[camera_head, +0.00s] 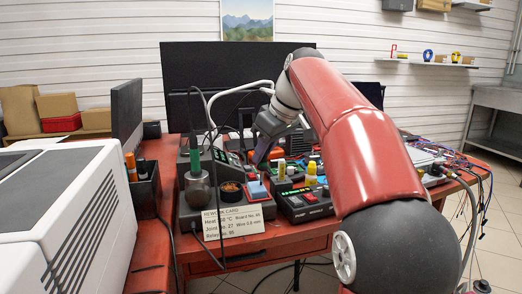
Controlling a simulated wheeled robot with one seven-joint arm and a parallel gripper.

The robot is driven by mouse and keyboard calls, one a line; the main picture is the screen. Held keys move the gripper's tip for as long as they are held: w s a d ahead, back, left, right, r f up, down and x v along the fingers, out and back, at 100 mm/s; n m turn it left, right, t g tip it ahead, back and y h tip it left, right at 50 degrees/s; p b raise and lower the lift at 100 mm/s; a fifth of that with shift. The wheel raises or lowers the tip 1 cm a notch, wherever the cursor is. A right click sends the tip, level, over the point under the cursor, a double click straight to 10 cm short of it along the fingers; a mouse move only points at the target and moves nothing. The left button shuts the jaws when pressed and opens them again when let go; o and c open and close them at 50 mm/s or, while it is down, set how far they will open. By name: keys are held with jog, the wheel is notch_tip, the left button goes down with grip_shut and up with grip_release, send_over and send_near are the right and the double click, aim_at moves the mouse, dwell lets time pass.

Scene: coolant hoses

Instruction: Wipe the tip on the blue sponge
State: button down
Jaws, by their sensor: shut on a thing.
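The blue sponge (257,190) sits at the front right of a dark stand (218,209) on the red bench. A small round cup with brownish filling (230,190) is just left of it. A green-handled tool (195,162) stands upright in the rounded holder (198,194) at the stand's left. My gripper (262,152) points down above and slightly behind the sponge, apart from it. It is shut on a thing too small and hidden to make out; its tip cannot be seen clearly.
A rework card (233,220) leans at the stand's front. Black cables hang near my gripper. A monitor (190,75) stands behind; hoses and wires (455,165) crowd the right end.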

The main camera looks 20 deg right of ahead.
jog(key=shift+a, duration=0.15)
jog(key=shift+a, duration=0.95)
jog(key=shift+d+p, duration=0.3)
jog(key=shift+d, duration=0.85)
jog(key=shift+a, duration=0.1)
jog(key=shift+a, duration=0.1)
jog(key=shift+a, duration=0.95)
jog(key=shift+d, duration=0.15)
